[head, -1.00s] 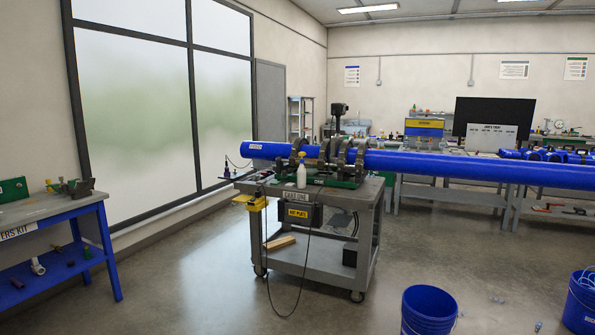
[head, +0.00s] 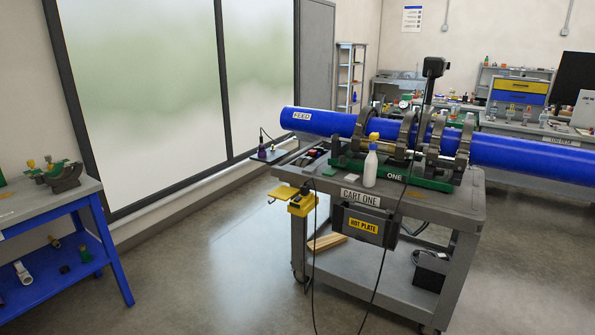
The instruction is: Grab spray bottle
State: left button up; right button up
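A white spray bottle (head: 370,165) with a yellow top stands upright on the top of the grey cart (head: 450,206), near its front edge. It stands in front of the green-based pipe clamp machine (head: 405,170). Its whole front is in plain sight. Neither of my grippers shows in the head view.
A long blue pipe (head: 530,155) runs through the clamps and sticks out past the cart on both sides. A blue-legged bench (head: 85,203) stands at the left. The floor between is clear.

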aim_at(371, 162)
jog(key=i, duration=1.95)
